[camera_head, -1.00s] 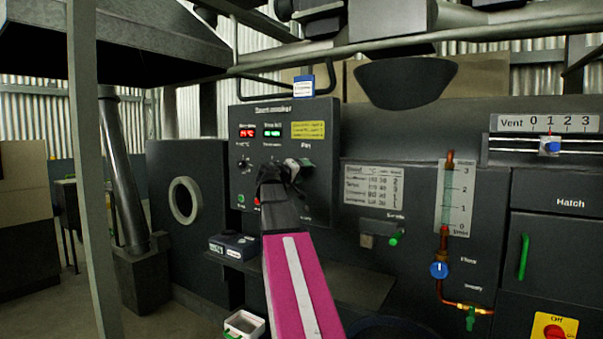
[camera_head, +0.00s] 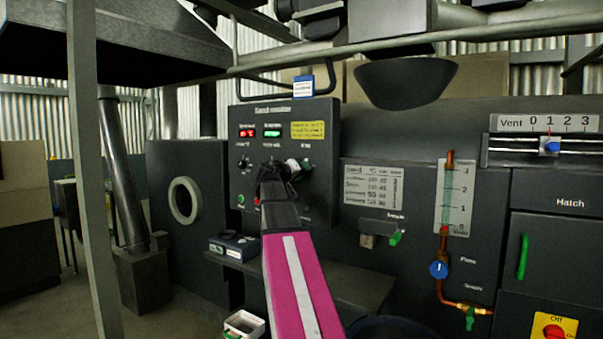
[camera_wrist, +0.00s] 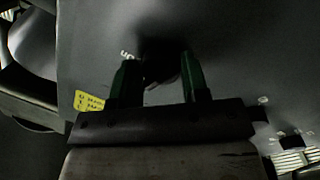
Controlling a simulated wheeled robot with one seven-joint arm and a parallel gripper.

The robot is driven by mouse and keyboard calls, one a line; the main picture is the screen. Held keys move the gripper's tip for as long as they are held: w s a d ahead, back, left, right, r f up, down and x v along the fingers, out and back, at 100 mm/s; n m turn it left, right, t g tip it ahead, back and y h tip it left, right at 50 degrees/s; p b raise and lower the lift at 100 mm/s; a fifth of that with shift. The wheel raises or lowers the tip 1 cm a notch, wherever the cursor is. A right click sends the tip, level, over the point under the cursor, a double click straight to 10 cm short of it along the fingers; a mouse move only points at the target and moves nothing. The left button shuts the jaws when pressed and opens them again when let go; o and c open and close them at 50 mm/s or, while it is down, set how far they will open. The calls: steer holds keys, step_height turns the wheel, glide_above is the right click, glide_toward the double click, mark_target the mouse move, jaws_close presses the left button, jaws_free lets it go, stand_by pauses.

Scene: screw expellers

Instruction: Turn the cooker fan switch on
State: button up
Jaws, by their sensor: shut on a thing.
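The dark control panel (camera_head: 320,190) stands left of centre in the head view, with red and green displays and a yellow label (camera_head: 308,130). My gripper (camera_head: 290,168) is at the panel's right half, just under the yellow label. In the wrist view my gripper's two green fingers (camera_wrist: 158,80) stand on either side of a dark knob, the cooker fan switch (camera_wrist: 160,66), and are shut on it. A small white marking sits left of the knob there. In the head view my gripper largely hides the switch, and its setting cannot be read.
A round dial (camera_head: 243,165) is on the panel's left side. To the right are a printed chart (camera_head: 372,187), a blue valve knob (camera_head: 438,269), a vent slider (camera_head: 549,147) and a hatch with a green handle (camera_head: 523,257). A shelf (camera_head: 345,285) lies below my arm.

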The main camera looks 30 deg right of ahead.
steer(key=m, duration=0.4)
steer(key=m+y, duration=0.1)
steer(key=m, duration=0.3)
steer(key=shift+w+t, duration=0.1)
steer(key=shift+t, duration=0.3)
steer(key=shift+m, duration=0.4)
steer(key=o, duration=0.9)
steer(key=shift+a, duration=0.1)
steer(key=v, duration=1)
steer(key=shift+s+a+r, duration=0.2)
steer(key=shift+a, duration=0.1)
